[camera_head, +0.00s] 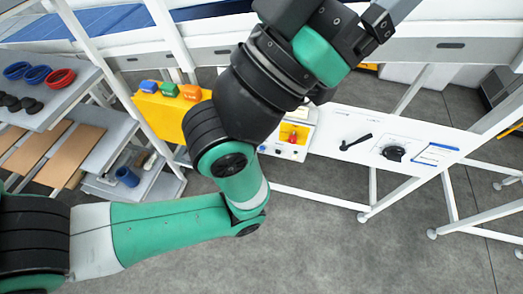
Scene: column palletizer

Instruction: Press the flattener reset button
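My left arm comes in from the left and bends up across the middle. Its gripper (380,20) is at the top, right of centre, partly cut off by the frame edge; its fingertips do not show clearly. A yellow box (157,115) at left centre carries a blue button (148,87), a green button (169,89) and an orange button (190,92). A white panel right of the arm holds a yellow plate with a red knob (292,137) and small buttons (277,151) below it. I cannot read which one is the flattener reset. My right gripper is not in view.
The white panel (345,125) also has a black lever (356,142) and a black rotary knob (393,153). A grey shelf (75,105) at left holds blue and red rings (60,78) and black discs. White frame legs stand at right. Grey floor is open below.

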